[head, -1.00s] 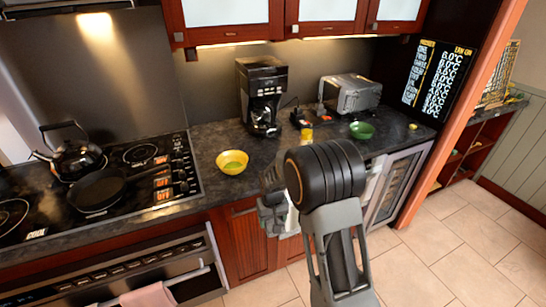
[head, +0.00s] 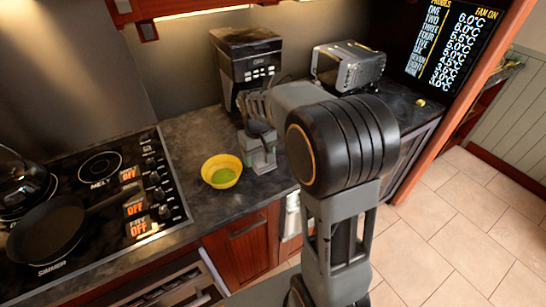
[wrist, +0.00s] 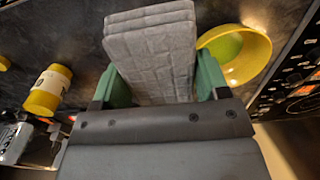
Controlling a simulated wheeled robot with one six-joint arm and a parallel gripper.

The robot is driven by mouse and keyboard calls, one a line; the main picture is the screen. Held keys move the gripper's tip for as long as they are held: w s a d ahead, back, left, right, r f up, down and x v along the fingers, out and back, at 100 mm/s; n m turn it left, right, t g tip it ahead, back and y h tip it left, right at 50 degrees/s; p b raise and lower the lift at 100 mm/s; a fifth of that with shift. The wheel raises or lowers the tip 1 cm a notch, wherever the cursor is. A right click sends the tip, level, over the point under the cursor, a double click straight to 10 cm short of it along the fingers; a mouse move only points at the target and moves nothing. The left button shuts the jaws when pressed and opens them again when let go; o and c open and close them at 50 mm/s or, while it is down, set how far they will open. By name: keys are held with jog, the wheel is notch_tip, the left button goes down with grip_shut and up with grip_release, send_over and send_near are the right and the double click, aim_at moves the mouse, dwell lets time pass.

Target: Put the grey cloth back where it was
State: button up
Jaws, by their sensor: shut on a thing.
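The grey cloth (wrist: 150,45) is a folded, layered block with a brick-like pattern. In the wrist view it stands between the two green fingers of my gripper (wrist: 160,85), which is shut on it. In the head view my gripper (head: 258,152) is over the dark counter, just right of the yellow bowl and in front of the coffee maker. I cannot clearly make out the cloth in the head view.
The yellow bowl (head: 222,170), green inside, is close beside my gripper. The coffee maker (head: 248,65) stands behind, a silver appliance (head: 348,66) behind right. A cooktop with a black pan (head: 48,232) is left. A yellow jar (wrist: 48,90) shows in the wrist view.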

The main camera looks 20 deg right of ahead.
jog(key=w+d+f, duration=0.1)
jog(key=d+f, duration=0.1)
jog(key=w+d+f+p, duration=0.1)
jog(key=w+d+f, duration=0.1)
jog(key=d, duration=0.1)
jog(key=w+d+f+p, duration=0.1)
jog(key=w+d+f, duration=0.1)
jog(key=f, duration=0.1)
jog(key=shift+d, duration=0.25)
jog(key=shift+w+d+f+p, duration=0.35)
jog(key=shift+d+f, duration=0.1)
jog(key=shift+f, duration=1.75)
jog(key=shift+f, duration=0.1)
jog(key=shift+f, duration=0.15)
jog(key=o, duration=1.3)
